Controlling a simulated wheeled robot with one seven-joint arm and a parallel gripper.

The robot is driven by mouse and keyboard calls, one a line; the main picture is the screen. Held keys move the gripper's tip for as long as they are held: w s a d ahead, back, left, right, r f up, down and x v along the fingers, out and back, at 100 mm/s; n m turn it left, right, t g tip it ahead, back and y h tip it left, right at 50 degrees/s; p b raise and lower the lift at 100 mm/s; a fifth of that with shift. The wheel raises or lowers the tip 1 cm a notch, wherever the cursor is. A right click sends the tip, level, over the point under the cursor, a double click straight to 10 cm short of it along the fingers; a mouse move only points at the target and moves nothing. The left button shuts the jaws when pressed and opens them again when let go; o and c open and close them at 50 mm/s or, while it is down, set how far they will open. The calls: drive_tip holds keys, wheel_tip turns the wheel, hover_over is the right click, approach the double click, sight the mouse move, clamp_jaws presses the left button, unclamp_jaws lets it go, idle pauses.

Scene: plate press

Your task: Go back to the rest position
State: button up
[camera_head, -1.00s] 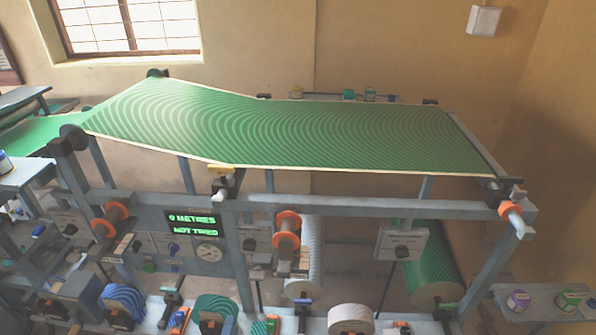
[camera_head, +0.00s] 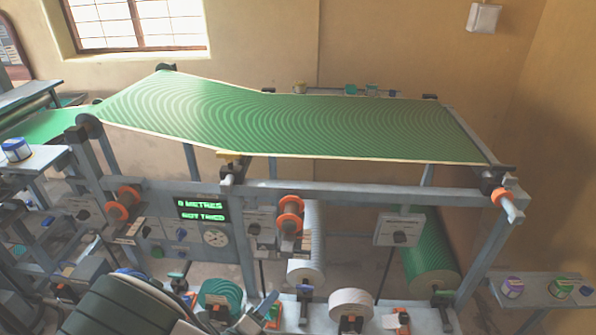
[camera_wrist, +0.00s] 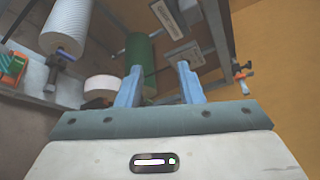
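My gripper (camera_wrist: 157,82) shows in the wrist view with its two blue fingers spread apart and nothing between them. Beyond the fingers are a green roll (camera_wrist: 139,58), a white roll (camera_wrist: 66,28) and the underside of the frame. In the head view my gripper is out of sight.
The press frame (camera_head: 330,190) carries a green patterned web (camera_head: 300,125). Its display (camera_head: 203,209) appears to read 0 metres, not tried. A green roll (camera_head: 428,255) and white roll (camera_head: 305,245) hang below. A shelf with small tins (camera_head: 545,287) stands right.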

drive_tip(key=s+d+r+m+g, duration=0.1)
drive_tip(key=d+r+m+g, duration=0.4)
drive_tip(key=d+m+g, duration=0.5)
drive_tip(key=s+d+r+m+g, duration=0.2)
drive_tip(key=d+r+m+g, duration=0.25)
drive_tip(key=d+m, duration=0.6)
drive_tip(key=s+d+r+m+t+y, duration=0.1)
drive_tip(key=s+r+m+y, duration=0.2)
drive_tip(key=m, duration=0.8)
drive_tip(key=s+d+r+m+t+y, duration=0.1)
drive_tip(key=s+r+m+t+y, duration=0.1)
drive_tip(key=r+m+y, duration=0.3)
wheel_tip(320, 180, up, 4)
drive_tip(key=m, duration=0.6)
drive_tip(key=shift+s+f+m, duration=0.25)
drive_tip(key=shift+s+m, duration=0.1)
drive_tip(key=shift+s, duration=0.05)
